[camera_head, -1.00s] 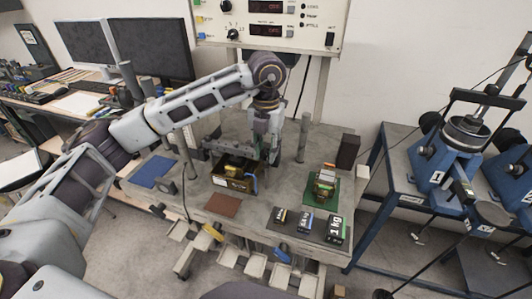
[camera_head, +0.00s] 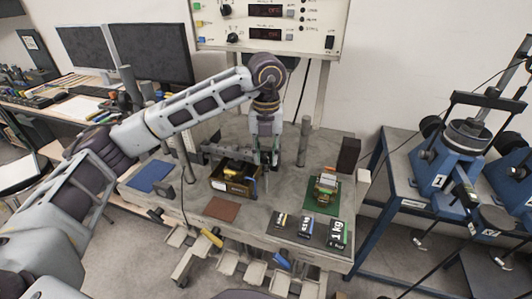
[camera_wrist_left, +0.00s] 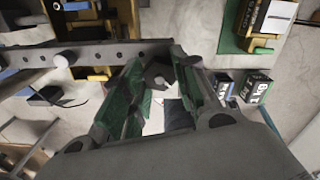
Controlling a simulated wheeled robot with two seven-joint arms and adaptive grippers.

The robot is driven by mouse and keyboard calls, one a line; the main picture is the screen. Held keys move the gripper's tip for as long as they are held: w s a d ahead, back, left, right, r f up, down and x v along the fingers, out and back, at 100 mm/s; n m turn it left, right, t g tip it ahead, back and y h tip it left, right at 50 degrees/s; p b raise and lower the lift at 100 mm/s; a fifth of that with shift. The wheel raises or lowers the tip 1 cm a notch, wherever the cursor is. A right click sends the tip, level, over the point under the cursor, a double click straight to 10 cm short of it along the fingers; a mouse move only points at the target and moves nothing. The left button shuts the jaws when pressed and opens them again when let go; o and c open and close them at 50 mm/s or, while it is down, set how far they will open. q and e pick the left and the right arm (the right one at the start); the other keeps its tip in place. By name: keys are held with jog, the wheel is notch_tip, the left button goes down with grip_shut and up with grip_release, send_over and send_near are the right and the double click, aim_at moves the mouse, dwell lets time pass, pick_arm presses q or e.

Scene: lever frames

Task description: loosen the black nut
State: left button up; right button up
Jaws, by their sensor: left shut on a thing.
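The black nut (camera_wrist_left: 158,74) shows in the left wrist view as a dark six-sided piece at the end of a dark bar with holes (camera_wrist_left: 110,53). My left gripper (camera_wrist_left: 160,92) is around it, with its dark green-tinted fingers closed on either side. In the head view, my left gripper (camera_head: 268,162) points down over the bench, just right of and behind the open box. The nut is too small and covered to make out there. Part of the dark bar (camera_head: 218,150) shows left of the gripper. My right gripper is in neither view.
An open box (camera_head: 220,193) with yellow pieces stands close to the gripper. Upright posts (camera_head: 304,142) flank it. Several labelled blocks (camera_head: 338,233) stand at front right, near a green mat (camera_head: 313,208) bearing a stacked object.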

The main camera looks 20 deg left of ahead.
pick_arm(q)
jog(key=o, duration=1)
jog(key=shift+r, duration=6)
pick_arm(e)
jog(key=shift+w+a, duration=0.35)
pick_arm(q)
jog(key=shift+r, duration=0.15)
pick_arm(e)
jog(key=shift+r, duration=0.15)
